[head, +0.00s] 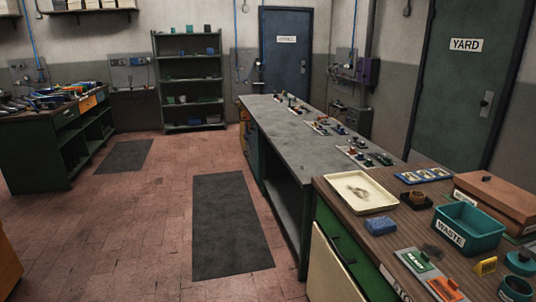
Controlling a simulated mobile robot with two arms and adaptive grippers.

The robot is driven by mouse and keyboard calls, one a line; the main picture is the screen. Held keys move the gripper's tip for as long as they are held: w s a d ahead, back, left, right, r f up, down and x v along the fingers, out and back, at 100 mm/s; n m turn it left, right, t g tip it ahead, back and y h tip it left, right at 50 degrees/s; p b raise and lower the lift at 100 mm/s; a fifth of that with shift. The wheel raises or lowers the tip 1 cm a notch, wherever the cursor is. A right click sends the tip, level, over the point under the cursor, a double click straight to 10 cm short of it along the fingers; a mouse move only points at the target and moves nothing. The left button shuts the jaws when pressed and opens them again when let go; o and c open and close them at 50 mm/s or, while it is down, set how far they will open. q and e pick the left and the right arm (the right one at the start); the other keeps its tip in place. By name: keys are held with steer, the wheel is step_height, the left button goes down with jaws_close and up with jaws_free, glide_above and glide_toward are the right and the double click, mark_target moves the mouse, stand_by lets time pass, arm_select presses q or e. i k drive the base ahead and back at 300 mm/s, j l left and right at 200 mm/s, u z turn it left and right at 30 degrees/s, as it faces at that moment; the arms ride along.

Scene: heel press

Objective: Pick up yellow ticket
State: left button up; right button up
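A small yellow ticket (486,266) is on the wooden bench at the lower right of the head view. It appears to stand tilted up, with a dark mark on its face. It is just in front of the teal bin labelled WASTE (469,230) and left of a round dark teal object (520,263). Neither of my grippers is in view.
The wooden bench top (388,232) also holds a cream tray (360,193), a blue sponge-like block (380,226), a brown box (499,199), and green and orange items on plates (420,260). A long grey bench (310,130) adjoins it. The tiled floor (150,210) at left is open.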

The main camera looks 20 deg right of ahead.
mark_target(488, 266)
steer(key=i+z, duration=0.15)
steer(key=i, duration=0.7)
steer(key=i+j+z, duration=0.1)
steer(key=i, duration=0.75)
steer(key=i+z, duration=0.25)
steer(key=z, duration=0.25)
steer(key=i+j+z, duration=0.15)
steer(key=z, duration=0.35)
steer(key=i+j+z, duration=0.2)
steer(key=z, duration=0.3)
steer(key=i+j, duration=0.05)
steer(key=i, duration=0.05)
